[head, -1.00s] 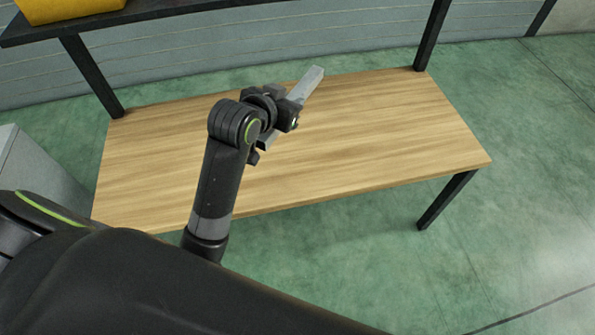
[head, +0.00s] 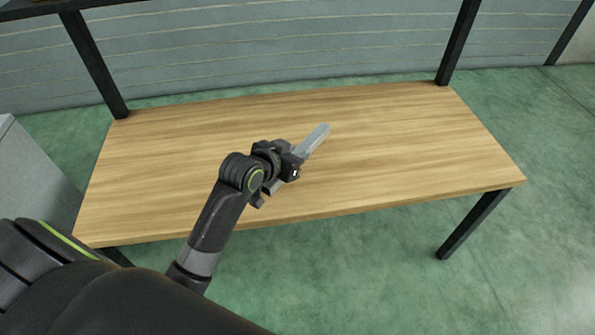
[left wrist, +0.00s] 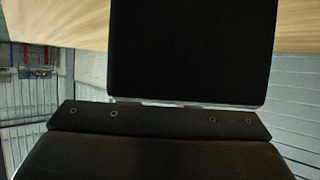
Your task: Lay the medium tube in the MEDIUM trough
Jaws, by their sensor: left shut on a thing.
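My left gripper (head: 290,172) is shut on a grey square metal tube (head: 316,139). I cannot tell from its look alone whether it is the medium one. The tube slants up and to the right in the head view, and a short end shows below the jaws. The gripper holds it over the wooden table; the height above the top is hard to judge. In the left wrist view a large dark shape fills the middle, and I cannot make out the tube there. The MEDIUM trough is not in view. My right gripper is not in view.
The wooden table (head: 400,150) is bare apart from what I hold above it. Black posts (head: 92,65) rise at its back corners towards a dark shelf (head: 40,8). A grey cabinet (head: 35,180) stands at the left. Green floor (head: 350,270) is clear in front.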

